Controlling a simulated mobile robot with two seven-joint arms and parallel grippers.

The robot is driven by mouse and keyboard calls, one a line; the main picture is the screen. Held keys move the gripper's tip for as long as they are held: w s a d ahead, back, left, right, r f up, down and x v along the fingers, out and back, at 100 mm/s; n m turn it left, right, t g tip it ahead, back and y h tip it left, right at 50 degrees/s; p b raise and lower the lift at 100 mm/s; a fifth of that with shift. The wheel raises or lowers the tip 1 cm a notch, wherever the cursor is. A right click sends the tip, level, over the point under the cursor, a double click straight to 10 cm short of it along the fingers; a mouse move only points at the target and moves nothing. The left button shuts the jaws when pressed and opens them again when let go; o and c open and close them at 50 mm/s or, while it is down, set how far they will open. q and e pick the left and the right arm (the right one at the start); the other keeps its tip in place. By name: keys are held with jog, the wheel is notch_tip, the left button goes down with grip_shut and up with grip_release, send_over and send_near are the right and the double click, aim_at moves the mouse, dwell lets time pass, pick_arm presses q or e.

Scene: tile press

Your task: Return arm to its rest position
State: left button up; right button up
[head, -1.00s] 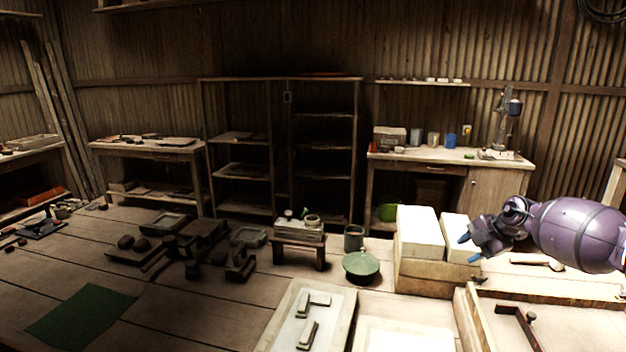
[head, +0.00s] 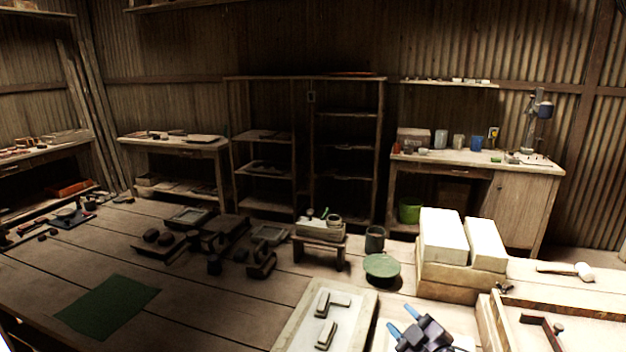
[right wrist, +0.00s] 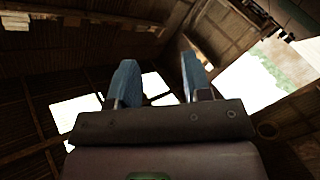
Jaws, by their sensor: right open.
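My right gripper (head: 403,322) shows at the bottom edge of the head view, right of centre. Its two blue fingers are apart and nothing is between them. It appears in front of the pale trays, near the green round dish (head: 382,268). In the right wrist view the same gripper (right wrist: 159,68) has its blue fingers spread and empty, with the dark shed walls and bright openings beyond. Most of my right arm is out of the head view. My left gripper is not in view.
A pale tray (head: 288,333) with grey pieces lies left of the gripper. White blocks (head: 443,236) sit on a wooden base behind it. A green mat (head: 108,306) lies at the left.

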jog(key=s+d+f+m+g+h, duration=0.1)
jog(key=s+d+f+m+h, duration=0.1)
jog(key=s+f, duration=0.4)
jog(key=s+d+f+m+g+h, duration=0.2)
jog(key=s+f+m, duration=0.3)
jog(key=s, duration=0.8)
jog(key=s+d+f+m+g+h, duration=0.1)
jog(key=s+d+f+m, duration=0.3)
jog(key=s, duration=0.5)
notch_tip(320, 180, down, 3)
jog(key=shift+s+d+r+h, duration=0.1)
jog(key=shift+s+d+h, duration=0.25)
jog(key=shift+h, duration=0.35)
